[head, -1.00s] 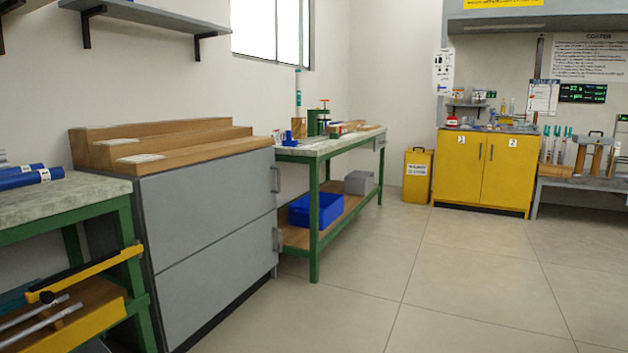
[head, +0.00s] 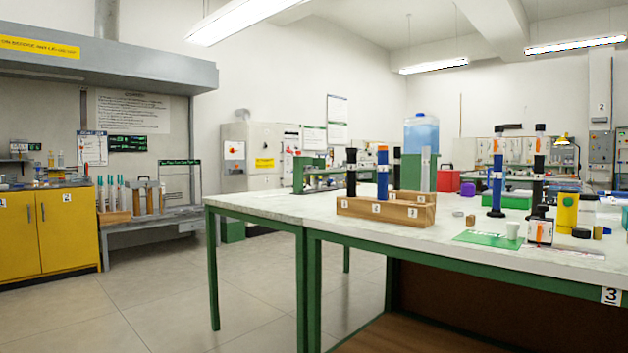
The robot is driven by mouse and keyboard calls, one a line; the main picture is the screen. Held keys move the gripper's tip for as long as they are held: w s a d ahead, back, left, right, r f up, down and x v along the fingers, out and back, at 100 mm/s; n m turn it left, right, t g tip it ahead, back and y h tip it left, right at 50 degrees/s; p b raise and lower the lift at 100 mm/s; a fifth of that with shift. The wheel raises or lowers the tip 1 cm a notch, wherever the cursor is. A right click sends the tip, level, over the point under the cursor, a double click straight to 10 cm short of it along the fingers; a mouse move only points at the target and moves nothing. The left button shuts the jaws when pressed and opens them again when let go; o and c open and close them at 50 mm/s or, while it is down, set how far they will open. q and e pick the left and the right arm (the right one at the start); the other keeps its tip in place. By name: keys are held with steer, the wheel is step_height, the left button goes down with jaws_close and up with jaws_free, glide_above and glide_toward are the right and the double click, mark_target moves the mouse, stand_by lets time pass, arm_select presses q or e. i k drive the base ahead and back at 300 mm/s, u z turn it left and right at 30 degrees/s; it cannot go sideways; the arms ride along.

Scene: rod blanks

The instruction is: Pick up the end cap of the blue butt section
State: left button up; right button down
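A blue upright tube (head: 382,175) with a small orange-brown top stands in a wooden block (head: 375,211) on the large table. A second blue upright tube (head: 496,190), on a dark round base, stands further right on the same table. I cannot tell which of them is the blue butt section, and no separate end cap can be made out with certainty. Small round pieces, one brown (head: 470,219) and one dark (head: 582,233), lie on the tabletop. Neither of my grippers is in view.
The pale-topped table (head: 270,208) with green legs fills the right side. A black tube (head: 351,172) stands in the wooden block. A green mat (head: 487,239), white cup (head: 512,230) and yellow container (head: 567,212) are near the front. The floor (head: 160,300) at left is clear.

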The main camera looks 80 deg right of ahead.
mark_target(580, 233)
steer(key=z, duration=2.95)
